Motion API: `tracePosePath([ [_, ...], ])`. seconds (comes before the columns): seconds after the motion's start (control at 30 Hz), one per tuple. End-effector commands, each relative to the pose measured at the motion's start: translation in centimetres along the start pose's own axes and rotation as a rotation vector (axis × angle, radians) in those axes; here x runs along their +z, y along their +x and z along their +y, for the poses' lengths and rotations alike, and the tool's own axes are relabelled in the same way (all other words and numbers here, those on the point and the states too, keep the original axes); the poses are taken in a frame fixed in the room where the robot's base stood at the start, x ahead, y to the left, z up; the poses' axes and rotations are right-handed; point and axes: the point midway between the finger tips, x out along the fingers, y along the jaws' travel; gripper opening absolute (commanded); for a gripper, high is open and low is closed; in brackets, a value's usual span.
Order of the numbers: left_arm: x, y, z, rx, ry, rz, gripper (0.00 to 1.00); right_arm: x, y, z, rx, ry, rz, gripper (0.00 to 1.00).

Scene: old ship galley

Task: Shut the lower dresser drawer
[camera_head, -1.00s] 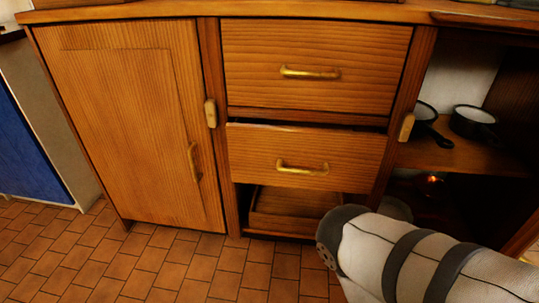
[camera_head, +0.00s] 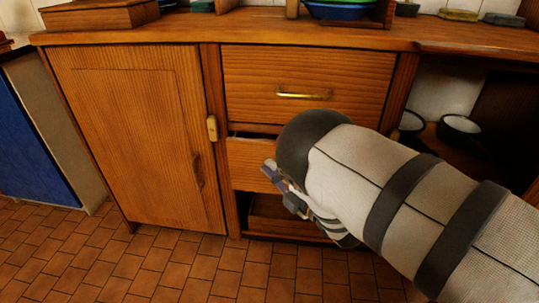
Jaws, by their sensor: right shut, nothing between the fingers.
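The lower dresser drawer (camera_head: 246,164) is a wooden front below the upper drawer (camera_head: 300,75). It looks pulled out a little, with a dark gap above its top edge. My right forearm and gripper (camera_head: 267,170) cover its right part and its brass handle. The right gripper is shut and empty, with its tips in front of the left half of the drawer front. I cannot tell if the tips touch the wood. My left gripper is not in view.
A cupboard door (camera_head: 140,130) with a wooden latch (camera_head: 212,128) is shut at the left. Open shelves with a pan (camera_head: 460,130) are at the right. The worktop (camera_head: 180,33) bears a wooden box (camera_head: 100,14) and blue bowl (camera_head: 340,9). Tiled floor (camera_head: 150,265) in front is clear.

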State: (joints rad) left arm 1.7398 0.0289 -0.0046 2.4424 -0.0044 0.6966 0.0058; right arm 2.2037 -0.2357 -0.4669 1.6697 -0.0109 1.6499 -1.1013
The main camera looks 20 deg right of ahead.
Motion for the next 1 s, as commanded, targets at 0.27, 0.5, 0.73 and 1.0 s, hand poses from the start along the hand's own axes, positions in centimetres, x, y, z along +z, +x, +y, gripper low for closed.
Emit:
tracePosePath([
  [0.27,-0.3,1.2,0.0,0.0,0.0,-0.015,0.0,1.8,4.4,-0.3,-0.001,0.001,-0.002,0.0],
  [0.5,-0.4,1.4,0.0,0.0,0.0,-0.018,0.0,2.8,5.4,-0.1,-0.001,0.002,-0.001,0.0],
  [0.73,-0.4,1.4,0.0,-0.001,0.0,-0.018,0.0,2.9,5.4,-0.1,-0.002,0.002,-0.001,0.0],
  [1.0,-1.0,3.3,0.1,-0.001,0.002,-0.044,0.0,5.3,7.8,-0.7,-0.002,0.003,-0.002,0.0],
])
